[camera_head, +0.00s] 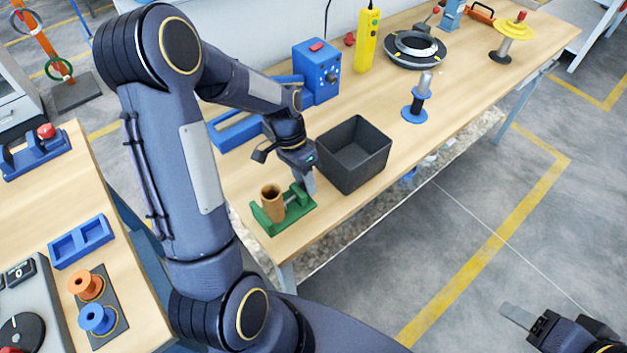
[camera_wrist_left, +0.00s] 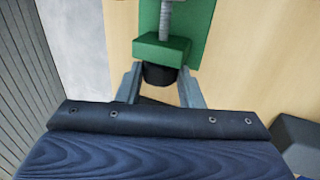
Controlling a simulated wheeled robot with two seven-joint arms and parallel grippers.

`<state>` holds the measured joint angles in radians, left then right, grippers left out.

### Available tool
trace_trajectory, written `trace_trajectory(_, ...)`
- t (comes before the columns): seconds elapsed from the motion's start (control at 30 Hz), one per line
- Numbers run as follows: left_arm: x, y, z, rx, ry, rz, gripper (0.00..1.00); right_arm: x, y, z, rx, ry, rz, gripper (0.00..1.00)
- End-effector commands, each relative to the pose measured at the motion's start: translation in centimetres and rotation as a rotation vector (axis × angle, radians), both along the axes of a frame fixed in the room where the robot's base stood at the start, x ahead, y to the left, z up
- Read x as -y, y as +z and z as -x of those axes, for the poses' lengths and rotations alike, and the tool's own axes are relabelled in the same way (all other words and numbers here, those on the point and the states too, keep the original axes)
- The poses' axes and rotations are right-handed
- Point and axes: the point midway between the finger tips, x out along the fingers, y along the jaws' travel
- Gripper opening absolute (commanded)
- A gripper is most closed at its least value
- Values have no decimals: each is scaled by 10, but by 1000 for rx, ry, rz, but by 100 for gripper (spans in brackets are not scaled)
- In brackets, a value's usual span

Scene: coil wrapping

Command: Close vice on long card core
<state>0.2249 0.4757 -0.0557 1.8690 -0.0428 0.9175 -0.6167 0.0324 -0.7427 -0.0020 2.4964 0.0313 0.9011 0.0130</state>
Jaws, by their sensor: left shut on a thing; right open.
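The green vice (camera_head: 285,215) lies near the front edge of the workbench. The brown card core (camera_head: 272,202) stands upright in it, at its left part; I cannot tell whether both jaws touch the core. My left gripper (camera_head: 309,186) is at the right end of the vice. In the left wrist view, my left gripper (camera_wrist_left: 160,92) is shut on the vice's black knob (camera_wrist_left: 160,75), below the green block (camera_wrist_left: 160,50) and grey screw. The core is not visible there. My right gripper (camera_head: 518,318) is open and empty, over the floor at lower right.
A black open bin (camera_head: 353,155) stands close to the right of my left gripper. A blue-based spool stand (camera_head: 416,100), a blue box (camera_head: 318,70) and a yellow remote (camera_head: 367,40) are further back. A second table (camera_head: 40,205) with spools is at left.

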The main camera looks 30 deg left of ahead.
Motion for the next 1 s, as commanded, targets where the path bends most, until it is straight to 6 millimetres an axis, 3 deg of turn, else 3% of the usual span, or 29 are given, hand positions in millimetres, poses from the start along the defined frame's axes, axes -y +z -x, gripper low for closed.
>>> trace_trajectory(0.17, 1, 0, 0, 0, -1, 3, 19, 0, 0, 0, 0, 0, 0, 56)
trace_trajectory(0.2, 1, 0, 0, 0, -1, 3, 38, 0, 0, 0, 0, 0, 0, 56)
trace_trajectory(0.27, 1, 0, 0, 0, -1, 2, 45, 0, 0, 0, 0, 0, 0, 56)
trace_trajectory(0.57, 2, 0, 0, 9, -6, -20, 45, 0, -1, 0, 0, 0, 0, 56)
trace_trajectory(0.8, 8, -1, 3, 100, -10, -237, 45, 0, -11, 0, 0, 0, 0, 56)
trace_trajectory(1.0, 8, 1, 3, 126, 0, -299, 45, 0, -13, 0, 0, 0, 0, 56)
